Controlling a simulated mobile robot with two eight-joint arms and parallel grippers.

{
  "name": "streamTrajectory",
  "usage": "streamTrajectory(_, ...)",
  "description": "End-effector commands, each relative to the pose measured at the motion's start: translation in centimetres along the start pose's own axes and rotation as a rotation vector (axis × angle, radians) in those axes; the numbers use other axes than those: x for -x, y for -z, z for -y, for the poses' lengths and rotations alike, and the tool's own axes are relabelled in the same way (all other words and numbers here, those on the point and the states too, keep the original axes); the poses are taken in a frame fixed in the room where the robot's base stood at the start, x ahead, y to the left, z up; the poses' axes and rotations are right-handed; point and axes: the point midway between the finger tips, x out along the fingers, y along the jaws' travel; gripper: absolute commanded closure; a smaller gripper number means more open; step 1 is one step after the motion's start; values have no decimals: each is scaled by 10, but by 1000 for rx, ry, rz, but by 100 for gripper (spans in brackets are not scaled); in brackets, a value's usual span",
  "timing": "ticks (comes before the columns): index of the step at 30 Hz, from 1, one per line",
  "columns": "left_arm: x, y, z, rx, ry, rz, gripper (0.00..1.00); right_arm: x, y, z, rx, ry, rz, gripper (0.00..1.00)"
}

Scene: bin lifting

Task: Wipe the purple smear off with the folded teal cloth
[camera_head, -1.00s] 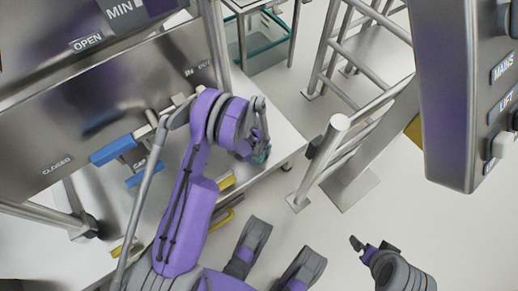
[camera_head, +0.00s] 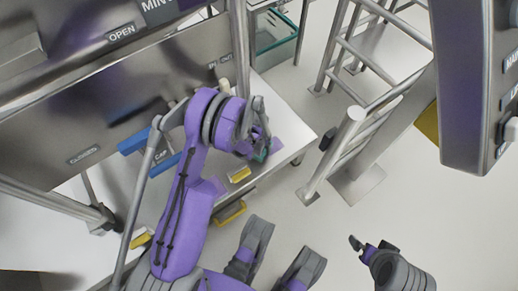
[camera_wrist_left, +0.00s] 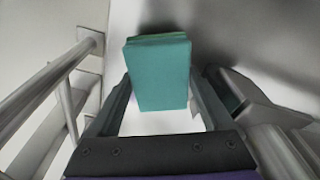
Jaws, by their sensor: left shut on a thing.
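My left gripper (camera_head: 262,150) is shut on the folded teal cloth (camera_wrist_left: 160,75), over the right end of the white bench top (camera_head: 285,118). In the left wrist view the cloth is a thick teal block between the two fingers, with a pale surface behind it. In the head view only a small teal part of the cloth (camera_head: 262,155) shows past the fingers.
A steel panel (camera_head: 60,120) with labels and a blue handle (camera_head: 133,142) stands at the left. Yellow-handled items (camera_head: 232,212) are at the bench's front. A metal ladder (camera_head: 350,125) and a grey switch box (camera_head: 470,80) are at the right. Open floor (camera_head: 330,225) lies in front.

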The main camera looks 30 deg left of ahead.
Motion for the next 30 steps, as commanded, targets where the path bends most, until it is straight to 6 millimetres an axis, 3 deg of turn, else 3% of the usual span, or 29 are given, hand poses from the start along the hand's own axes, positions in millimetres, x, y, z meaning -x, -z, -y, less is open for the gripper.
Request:
streamTrajectory(15, 45, 8, -5, 0, 0, 0, 86, 25, 5, 0, 0, 0, -4, 0)
streamTrajectory(30, 46, 8, -6, 0, 0, 0, 86, 25, 5, 0, 0, 0, -4, 0)
